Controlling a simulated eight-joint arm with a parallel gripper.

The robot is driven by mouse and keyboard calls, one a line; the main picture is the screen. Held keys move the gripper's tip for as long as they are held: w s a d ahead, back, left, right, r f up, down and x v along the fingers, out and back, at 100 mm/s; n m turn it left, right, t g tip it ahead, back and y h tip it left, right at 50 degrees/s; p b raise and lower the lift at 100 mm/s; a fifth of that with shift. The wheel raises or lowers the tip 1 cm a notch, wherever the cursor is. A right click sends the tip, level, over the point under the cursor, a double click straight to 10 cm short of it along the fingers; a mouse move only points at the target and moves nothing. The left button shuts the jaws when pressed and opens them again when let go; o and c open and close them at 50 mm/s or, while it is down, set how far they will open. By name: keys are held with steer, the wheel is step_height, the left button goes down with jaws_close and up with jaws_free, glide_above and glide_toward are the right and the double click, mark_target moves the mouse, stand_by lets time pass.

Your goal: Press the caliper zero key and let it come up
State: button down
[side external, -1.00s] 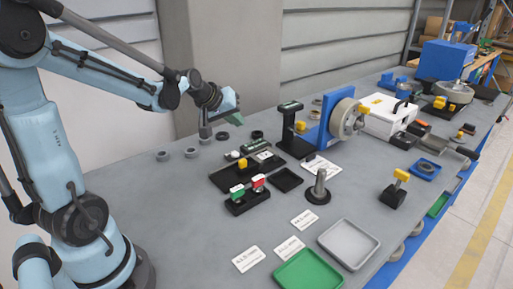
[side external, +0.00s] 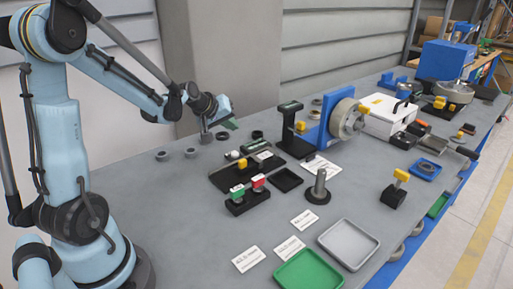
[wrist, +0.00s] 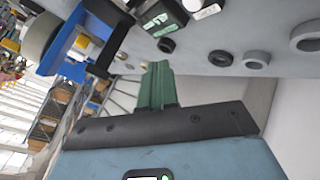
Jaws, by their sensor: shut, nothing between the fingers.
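My gripper (side external: 231,124) hangs above the back of the bench, behind and left of the black stand, clear of the bench top. In the wrist view its green fingers (wrist: 155,85) are together, with nothing between them. What looks like the caliper (side external: 262,156) lies on a dark base behind a yellow block, in front of my gripper and apart from it. Part of a dark device with a pale display (wrist: 160,14) shows at the top edge of the wrist view. The zero key is too small to make out.
The black stand (side external: 291,128) and blue-framed wheel (side external: 346,118) rise right of my gripper. Several rings (side external: 190,153) lie at the back left. Red and green blocks (side external: 247,190), a grey tray (side external: 348,262) and a green tray (side external: 308,271) are nearer the front. The left bench is clear.

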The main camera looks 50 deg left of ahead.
mark_target(232, 154)
steer(key=shift+f, duration=3.3)
steer(key=shift+f, duration=0.1)
steer(key=shift+f, duration=0.3)
steer(key=shift+f, duration=0.45)
steer(key=shift+r, duration=0.9)
steer(key=shift+r, duration=2.5)
